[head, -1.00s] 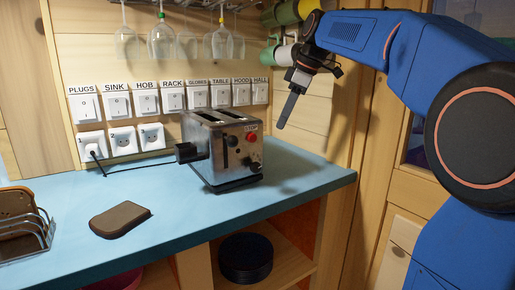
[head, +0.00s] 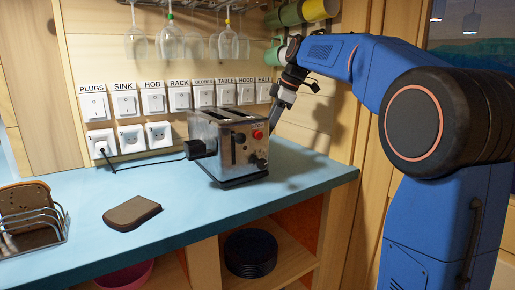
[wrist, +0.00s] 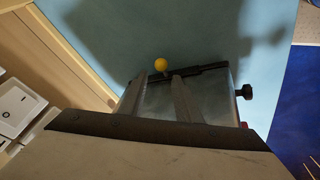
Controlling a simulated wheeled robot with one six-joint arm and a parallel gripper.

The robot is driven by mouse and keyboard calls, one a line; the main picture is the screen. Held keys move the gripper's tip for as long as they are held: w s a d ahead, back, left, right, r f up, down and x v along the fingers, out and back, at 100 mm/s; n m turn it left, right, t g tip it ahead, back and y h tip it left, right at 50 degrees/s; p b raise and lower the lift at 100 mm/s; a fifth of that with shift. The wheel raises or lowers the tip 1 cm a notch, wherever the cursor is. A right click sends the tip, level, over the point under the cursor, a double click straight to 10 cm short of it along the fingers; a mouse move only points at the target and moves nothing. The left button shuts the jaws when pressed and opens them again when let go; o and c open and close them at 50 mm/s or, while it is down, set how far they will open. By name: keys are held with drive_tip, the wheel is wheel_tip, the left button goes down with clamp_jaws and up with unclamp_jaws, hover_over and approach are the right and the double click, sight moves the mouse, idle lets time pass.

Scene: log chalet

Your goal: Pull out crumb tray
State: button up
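The toaster (head: 222,148) stands upright on the blue counter, a metal box with a black base, a red button and dark knobs. Its right end faces away from the head camera. In the wrist view, a small yellow ball knob (wrist: 161,64) shows low by the toaster's dark base edge; I take it for the crumb tray's handle. The tray itself is not clearly visible. My gripper (head: 275,120) points down beside the toaster's right end. In the wrist view, my gripper (wrist: 162,78) has its fingers apart, with the yellow knob beyond and between their tips. Nothing is held.
A cord runs from the toaster's left end to the wall sockets (head: 130,138). Labelled switches (head: 180,97) line the wall close behind. A brown bread slice (head: 132,213) and a toast rack (head: 30,222) are on the left. Glasses hang above. The counter right of the toaster is clear.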

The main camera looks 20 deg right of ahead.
drive_tip(key=x, duration=0.8)
drive_tip(key=shift+a+f, duration=0.15)
drive_tip(key=shift+f, duration=0.15)
clamp_jaws()
